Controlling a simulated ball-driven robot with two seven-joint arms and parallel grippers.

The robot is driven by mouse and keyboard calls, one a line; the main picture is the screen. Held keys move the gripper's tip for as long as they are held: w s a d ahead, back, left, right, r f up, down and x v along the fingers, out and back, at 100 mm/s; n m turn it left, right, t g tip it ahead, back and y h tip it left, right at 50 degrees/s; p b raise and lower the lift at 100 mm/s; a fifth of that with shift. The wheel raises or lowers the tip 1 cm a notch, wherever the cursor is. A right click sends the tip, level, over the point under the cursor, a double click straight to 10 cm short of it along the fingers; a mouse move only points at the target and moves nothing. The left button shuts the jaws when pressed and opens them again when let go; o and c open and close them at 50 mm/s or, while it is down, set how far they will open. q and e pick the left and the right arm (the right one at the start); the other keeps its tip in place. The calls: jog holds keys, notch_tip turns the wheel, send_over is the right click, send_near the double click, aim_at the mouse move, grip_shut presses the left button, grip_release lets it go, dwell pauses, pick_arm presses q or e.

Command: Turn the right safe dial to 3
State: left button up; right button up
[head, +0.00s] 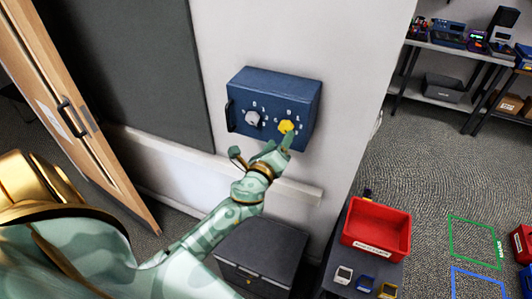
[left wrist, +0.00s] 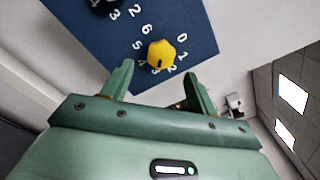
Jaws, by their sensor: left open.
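The blue safe (head: 262,85) is fixed to the light wall, with a grey left dial (head: 252,118) and a yellow right dial (head: 287,127). In the left wrist view the yellow dial (left wrist: 161,50) has white numbers around it; a dark mark shows on its lower side, and I cannot tell exactly which number it points to. My left gripper (head: 262,147) is just below the yellow dial; in the left wrist view its open fingers (left wrist: 161,78) are spread, with nothing between them, and the dial lies just beyond the tips. My right gripper is out of view.
A red bin (head: 378,231) stands on a dark stand at lower right, with small boxes in front. A dark cabinet (head: 262,252) is below the safe. A wooden door (head: 75,110) stands at left; a shelf (head: 450,52) is at the back right.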

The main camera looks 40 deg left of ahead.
pick_arm(q)
jog(key=b+v, duration=0.1)
jog(key=v, duration=1)
jog(key=shift+b, duration=0.4)
